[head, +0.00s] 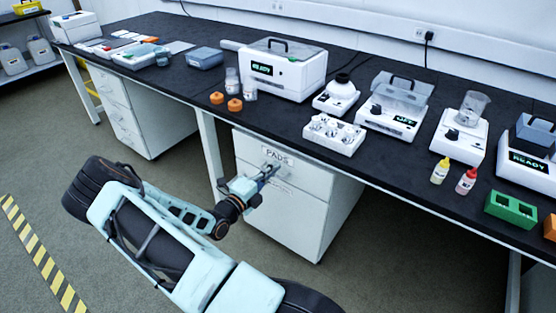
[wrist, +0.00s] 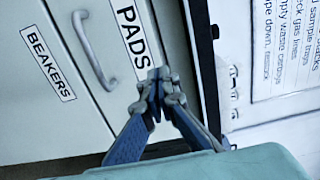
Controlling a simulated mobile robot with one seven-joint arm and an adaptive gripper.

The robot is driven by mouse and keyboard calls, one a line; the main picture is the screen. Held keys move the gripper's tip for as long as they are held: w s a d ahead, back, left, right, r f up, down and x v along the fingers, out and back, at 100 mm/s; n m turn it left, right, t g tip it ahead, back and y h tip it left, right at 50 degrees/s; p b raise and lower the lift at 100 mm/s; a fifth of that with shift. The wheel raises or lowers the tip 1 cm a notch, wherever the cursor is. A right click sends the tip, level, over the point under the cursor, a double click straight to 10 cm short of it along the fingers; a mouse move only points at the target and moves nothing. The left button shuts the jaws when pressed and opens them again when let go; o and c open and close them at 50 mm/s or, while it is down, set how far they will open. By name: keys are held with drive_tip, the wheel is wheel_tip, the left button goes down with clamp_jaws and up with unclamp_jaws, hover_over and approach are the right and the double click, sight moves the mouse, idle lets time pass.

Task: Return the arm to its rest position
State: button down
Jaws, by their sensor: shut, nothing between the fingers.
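My gripper (head: 267,172) is in front of the white drawer cabinet under the bench, close to the drawer labelled PADS (head: 290,178) in the head view. In the wrist view my gripper (wrist: 158,82) is shut and empty, its fingertips meeting just below the PADS label (wrist: 132,36). I cannot tell whether the fingertips touch the drawer front. My arm (head: 180,250) reaches up from the lower part of the head view, bent at the elbow. A drawer labelled BEAKERS (wrist: 50,68) and a grey handle (wrist: 95,50) show at the left of the wrist view.
The dark bench top (head: 390,165) runs above the cabinet, with a READY device (head: 288,70), a white vial rack (head: 333,135), small bottles and a green block (head: 510,210) on it. Another drawer cabinet (head: 140,110) stands left. The floor (head: 400,270) around my arm is clear.

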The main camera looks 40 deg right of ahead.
drive_tip(key=s+a+p, duration=0.1)
drive_tip(key=a, duration=0.7)
drive_tip(key=shift+s, duration=0.3)
drive_tip(key=shift+a, duration=0.1)
